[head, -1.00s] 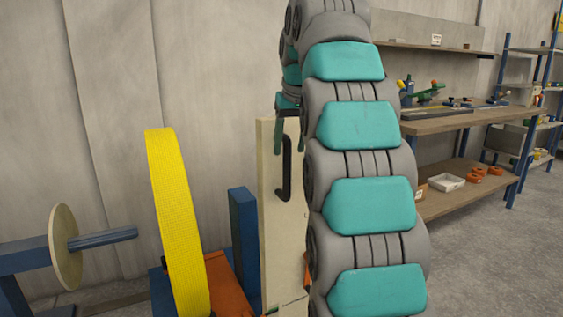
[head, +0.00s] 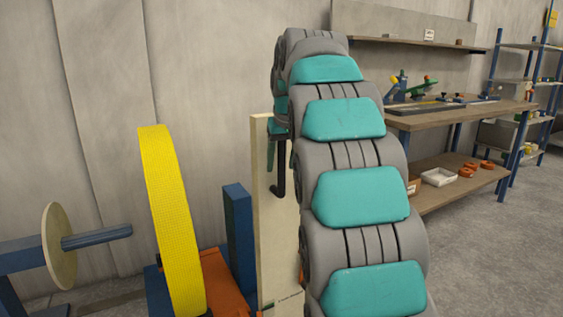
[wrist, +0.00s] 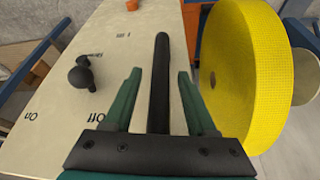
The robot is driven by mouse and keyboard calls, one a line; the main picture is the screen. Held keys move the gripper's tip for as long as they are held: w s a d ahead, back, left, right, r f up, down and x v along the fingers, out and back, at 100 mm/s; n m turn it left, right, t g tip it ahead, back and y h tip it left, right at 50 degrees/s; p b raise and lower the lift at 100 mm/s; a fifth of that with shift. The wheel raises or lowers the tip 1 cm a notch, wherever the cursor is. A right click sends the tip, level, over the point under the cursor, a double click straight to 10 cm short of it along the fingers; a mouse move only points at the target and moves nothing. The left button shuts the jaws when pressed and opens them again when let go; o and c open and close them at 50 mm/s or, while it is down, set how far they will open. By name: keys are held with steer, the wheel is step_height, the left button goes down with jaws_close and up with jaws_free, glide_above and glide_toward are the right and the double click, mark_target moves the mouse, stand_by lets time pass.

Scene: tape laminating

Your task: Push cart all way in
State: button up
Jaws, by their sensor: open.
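A cream panel (head: 270,235) stands upright in the head view, with a black handle (head: 279,186) on its face. In the wrist view the panel (wrist: 115,45) fills the left and middle, and the black handle (wrist: 160,60) runs between my fingers. My gripper (wrist: 158,78) is open with one green finger on each side of the handle; I cannot tell whether either touches it. A yellow roll (head: 172,220) stands left of the panel over an orange part (head: 226,285), perhaps the cart. The yellow roll also shows at right in the wrist view (wrist: 260,75). My arm hides the panel's right side.
A black knob (wrist: 82,75) with On and Off markings sits on the panel left of my fingers. A blue post (head: 238,232) stands between roll and panel. A disc on a blue bar (head: 60,245) is at left. A wooden bench (head: 455,115) is at right.

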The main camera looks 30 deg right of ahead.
steer(key=shift+f, duration=0.2)
jaws_close()
stand_by(0.4)
stand_by(1.0)
